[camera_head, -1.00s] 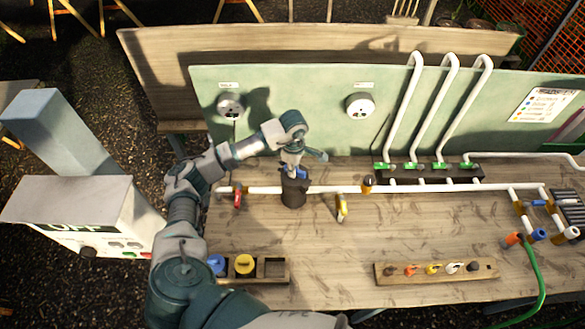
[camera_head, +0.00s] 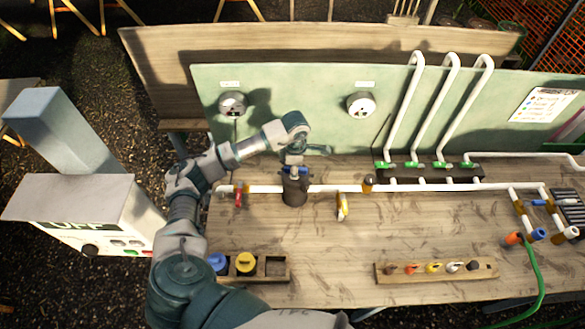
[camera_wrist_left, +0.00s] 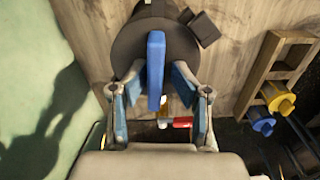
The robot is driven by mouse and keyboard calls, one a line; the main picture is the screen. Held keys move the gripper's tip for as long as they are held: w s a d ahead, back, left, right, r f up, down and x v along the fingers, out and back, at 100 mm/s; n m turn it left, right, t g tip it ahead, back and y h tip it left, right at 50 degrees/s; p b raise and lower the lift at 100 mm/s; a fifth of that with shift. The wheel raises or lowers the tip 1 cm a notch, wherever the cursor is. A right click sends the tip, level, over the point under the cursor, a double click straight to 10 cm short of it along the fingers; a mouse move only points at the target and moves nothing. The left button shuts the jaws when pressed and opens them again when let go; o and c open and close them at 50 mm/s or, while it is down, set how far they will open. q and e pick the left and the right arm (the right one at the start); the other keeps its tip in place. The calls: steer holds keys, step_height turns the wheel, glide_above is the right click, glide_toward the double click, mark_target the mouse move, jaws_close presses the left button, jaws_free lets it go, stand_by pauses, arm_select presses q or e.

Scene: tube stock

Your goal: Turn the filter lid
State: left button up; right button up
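The filter (camera_head: 295,192) is a dark upright cylinder in the white pipe line, left of the table's middle. Its dark round lid (camera_wrist_left: 128,45) carries a raised blue bar handle (camera_wrist_left: 155,72) in the left wrist view. My left gripper (camera_wrist_left: 158,95) is above the filter, pointing down. Its blue-padded fingers stand apart on either side of the handle, with a visible gap on each side. In the head view, the left gripper (camera_head: 296,168) partly hides the lid. My right gripper is not in view.
A red-handled valve (camera_head: 238,197) and a yellow-handled valve (camera_head: 342,208) flank the filter. A wooden holder (camera_head: 275,270) with blue and yellow caps lies in front. The green panel (camera_head: 300,110) with two gauges stands behind.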

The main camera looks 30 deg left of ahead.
arm_select(q)
steer(key=shift+d+f, duration=0.2)
steer(key=shift+w, duration=0.2)
steer(key=shift+r, duration=0.1)
steer(key=shift+a, duration=0.1)
steer(key=shift+r, duration=0.15)
step_height(320, 180, up, 12)
stand_by(0.3)
